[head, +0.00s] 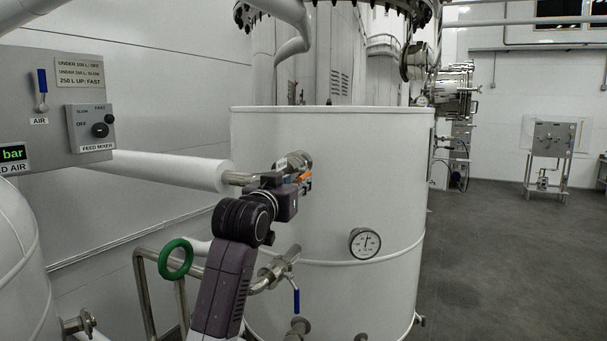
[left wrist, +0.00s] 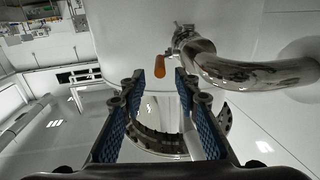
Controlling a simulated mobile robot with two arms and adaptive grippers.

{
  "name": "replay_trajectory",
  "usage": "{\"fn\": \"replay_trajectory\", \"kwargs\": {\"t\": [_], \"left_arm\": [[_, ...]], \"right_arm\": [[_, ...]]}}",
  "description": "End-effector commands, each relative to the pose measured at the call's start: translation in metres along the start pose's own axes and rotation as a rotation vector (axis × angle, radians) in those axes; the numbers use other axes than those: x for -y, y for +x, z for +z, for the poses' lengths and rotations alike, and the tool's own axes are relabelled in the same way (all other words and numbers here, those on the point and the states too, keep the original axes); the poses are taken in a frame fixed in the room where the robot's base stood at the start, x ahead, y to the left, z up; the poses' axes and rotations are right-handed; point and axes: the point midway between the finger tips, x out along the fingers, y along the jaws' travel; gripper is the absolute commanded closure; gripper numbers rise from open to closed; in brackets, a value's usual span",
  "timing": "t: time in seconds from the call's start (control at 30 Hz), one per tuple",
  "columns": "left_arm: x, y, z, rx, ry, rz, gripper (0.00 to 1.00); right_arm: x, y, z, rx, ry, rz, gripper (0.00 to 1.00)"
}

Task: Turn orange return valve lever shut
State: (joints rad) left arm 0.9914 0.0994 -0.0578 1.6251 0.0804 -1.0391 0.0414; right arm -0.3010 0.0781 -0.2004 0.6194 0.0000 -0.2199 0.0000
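The orange return valve lever (head: 304,177) shows in the head view as a short orange piece on the front of the white tank, just below a steel pipe fitting (head: 298,160). My left gripper (head: 290,185) is right at it and hides part of the valve. My right gripper is not in view.
The white tank (head: 335,215) stands close behind the gripper, with a round gauge (head: 364,243) on it. A blue-handled valve (head: 296,298) and a green handwheel (head: 176,259) sit lower. A control panel (head: 60,110) is at left. Open floor (head: 480,270) lies right.

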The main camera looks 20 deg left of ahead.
Motion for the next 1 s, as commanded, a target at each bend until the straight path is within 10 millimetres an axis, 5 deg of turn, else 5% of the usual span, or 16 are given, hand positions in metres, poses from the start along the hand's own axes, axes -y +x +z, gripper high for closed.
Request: {"fn": "replay_trajectory", "kwargs": {"t": [0.5,1.0], "left_arm": [[-0.001,0.06,-0.001,0.002,0.001,0.0,0.71],[-0.001,0.067,0.001,0.0,0.001,0.001,0.76]], "right_arm": [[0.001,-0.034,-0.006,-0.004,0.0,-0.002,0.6],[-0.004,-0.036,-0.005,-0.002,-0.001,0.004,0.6]]}}
